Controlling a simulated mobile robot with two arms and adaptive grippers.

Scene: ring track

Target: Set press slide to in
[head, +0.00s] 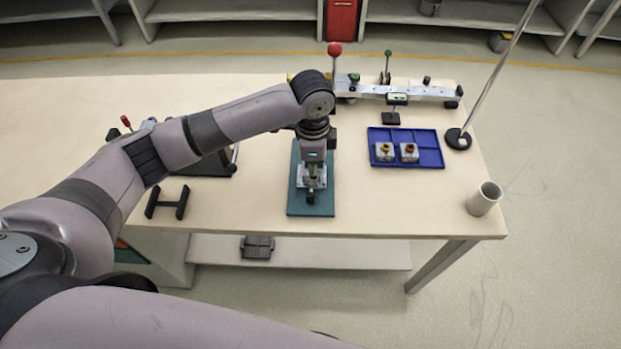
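My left arm reaches in from the left, and its gripper (312,177) points down over a teal plate (311,208) near the table's front edge. A small metal fixture with a dark front end (311,197) sits on the plate, right at the gripper. The gripper and wrist cover much of the fixture, so I cannot tell whether the fingers are open or touch it. No part is clearly recognisable as the press slide. A lever with a red ball knob (334,49) stands upright behind my wrist, its base partly hidden. My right gripper is out of view.
A metal rail with a green-knobbed lever (387,67) runs along the back right. A blue tray (430,159) holds two small blocks.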

